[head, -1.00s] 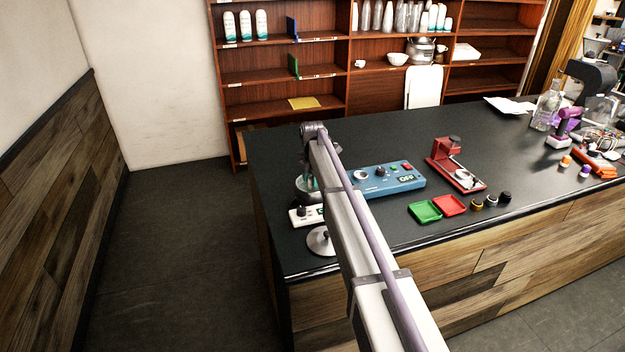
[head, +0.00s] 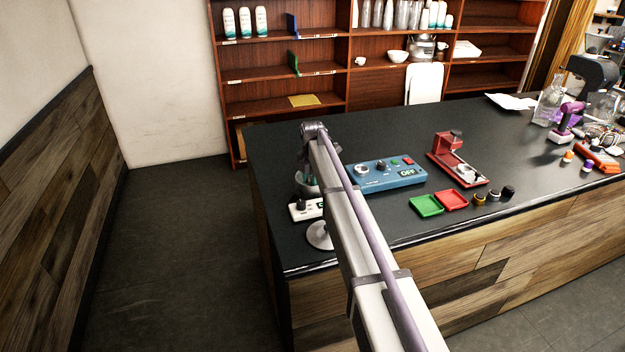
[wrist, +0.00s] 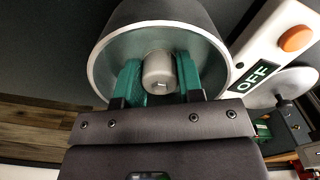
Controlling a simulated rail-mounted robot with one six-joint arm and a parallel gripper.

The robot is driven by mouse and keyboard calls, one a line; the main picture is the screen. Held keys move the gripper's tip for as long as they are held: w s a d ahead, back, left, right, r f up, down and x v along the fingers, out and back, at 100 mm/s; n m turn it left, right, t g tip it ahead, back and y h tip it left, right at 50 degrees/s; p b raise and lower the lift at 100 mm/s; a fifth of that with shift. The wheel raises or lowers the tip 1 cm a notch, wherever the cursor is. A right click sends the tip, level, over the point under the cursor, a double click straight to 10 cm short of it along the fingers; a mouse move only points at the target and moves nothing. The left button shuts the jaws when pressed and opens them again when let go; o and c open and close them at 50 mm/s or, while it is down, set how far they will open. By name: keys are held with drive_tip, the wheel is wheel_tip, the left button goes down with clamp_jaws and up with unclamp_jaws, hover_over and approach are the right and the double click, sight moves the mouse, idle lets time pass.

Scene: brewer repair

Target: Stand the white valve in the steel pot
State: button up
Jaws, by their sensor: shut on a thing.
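The white valve (wrist: 158,72) shows in the wrist view as a pale grey-white cylinder with a small knob, seen end-on. My gripper (wrist: 160,82) has green fingers shut on its two sides. The valve and fingertips appear within the round opening of the steel pot (wrist: 217,45), whose rim surrounds them. I cannot tell whether the valve touches the pot's floor.
A white box with an orange button and an OFF display (wrist: 262,70) stands close beside the pot. The counter behind is clear.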

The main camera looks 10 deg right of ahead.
drive_tip(key=shift+f, duration=0.25)
idle(0.3)
drive_tip(key=o, duration=1.4)
drive_tip(key=shift+o, duration=0.4)
wheel_tip(320, 180, up, 13)
drive_tip(key=p, duration=1.2)
drive_tip(key=shift+f, duration=0.35)
drive_tip(key=s+f+m+b, duration=0.2)
drive_tip(key=s+m, duration=1)
drive_tip(key=s, duration=0.8)
drive_tip(key=s+f+m+b, duration=0.2)
drive_tip(key=s+m, duration=1)
drive_tip(key=s, duration=0.9)
drive_tip(key=shift+s+f+m, duration=0.15)
drive_tip(key=shift+s+m, duration=0.1)
drive_tip(key=shift+m, duration=0.15)
